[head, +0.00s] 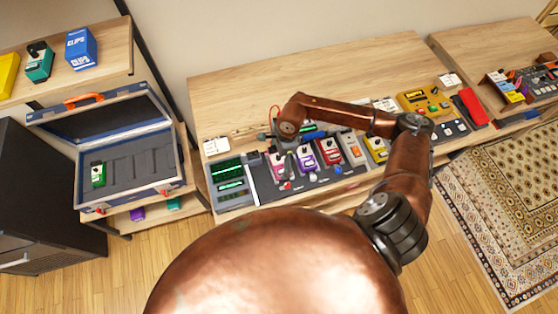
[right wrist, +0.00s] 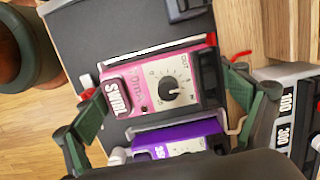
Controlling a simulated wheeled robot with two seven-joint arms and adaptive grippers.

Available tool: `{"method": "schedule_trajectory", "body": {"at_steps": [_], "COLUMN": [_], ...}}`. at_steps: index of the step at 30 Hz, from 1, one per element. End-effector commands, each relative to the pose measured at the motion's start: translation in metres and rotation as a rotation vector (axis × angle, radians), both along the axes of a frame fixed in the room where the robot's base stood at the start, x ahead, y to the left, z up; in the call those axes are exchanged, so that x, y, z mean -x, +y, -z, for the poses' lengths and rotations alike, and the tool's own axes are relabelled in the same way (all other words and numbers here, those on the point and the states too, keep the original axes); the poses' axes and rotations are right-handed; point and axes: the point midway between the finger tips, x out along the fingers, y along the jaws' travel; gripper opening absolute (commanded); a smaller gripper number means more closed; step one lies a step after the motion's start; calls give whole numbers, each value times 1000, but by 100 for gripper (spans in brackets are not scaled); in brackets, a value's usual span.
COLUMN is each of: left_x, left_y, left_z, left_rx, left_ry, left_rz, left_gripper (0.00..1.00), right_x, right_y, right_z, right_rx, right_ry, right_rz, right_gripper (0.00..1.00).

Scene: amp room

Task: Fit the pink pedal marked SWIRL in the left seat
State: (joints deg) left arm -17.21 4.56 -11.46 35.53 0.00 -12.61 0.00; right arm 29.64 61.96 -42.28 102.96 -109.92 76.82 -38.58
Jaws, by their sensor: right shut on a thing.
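In the head view the pink pedal (head: 277,166) is at the left end of the row on the dark pedalboard (head: 266,191), partly behind my right gripper (head: 285,160). The left seat is covered by the pedal; I cannot tell whether it sits fully down. My left gripper is not in view.
A purple pedal (head: 306,158) stands close beside the pink one, then red (head: 329,152), orange (head: 353,149) and yellow (head: 376,148) pedals. A rack with green displays (head: 230,178) is left of the board. An open case (head: 128,190) holds a green pedal (head: 98,174).

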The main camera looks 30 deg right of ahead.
Motion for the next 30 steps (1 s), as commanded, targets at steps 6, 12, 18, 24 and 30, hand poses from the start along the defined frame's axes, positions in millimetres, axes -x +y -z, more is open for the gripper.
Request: {"method": "schedule_trajectory", "body": {"at_steps": [6,12,18,24,30], "left_x": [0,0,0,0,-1], "left_y": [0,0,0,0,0], "left_z": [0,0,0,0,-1], "left_rx": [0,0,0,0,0], "left_ry": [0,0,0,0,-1], "left_rz": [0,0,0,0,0], "left_gripper": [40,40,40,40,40], "right_x": [-1,-1,0,0,0], "right_y": [0,0,0,0,0], "right_z": [-1,-1,-1,0,-3], "right_rx": [-1,-1,-1,0,0], "right_ry": [-1,-1,-1,0,-1], "right_rz": [0,0,0,1,0], "right_gripper": [52,96,100,100,100]}}
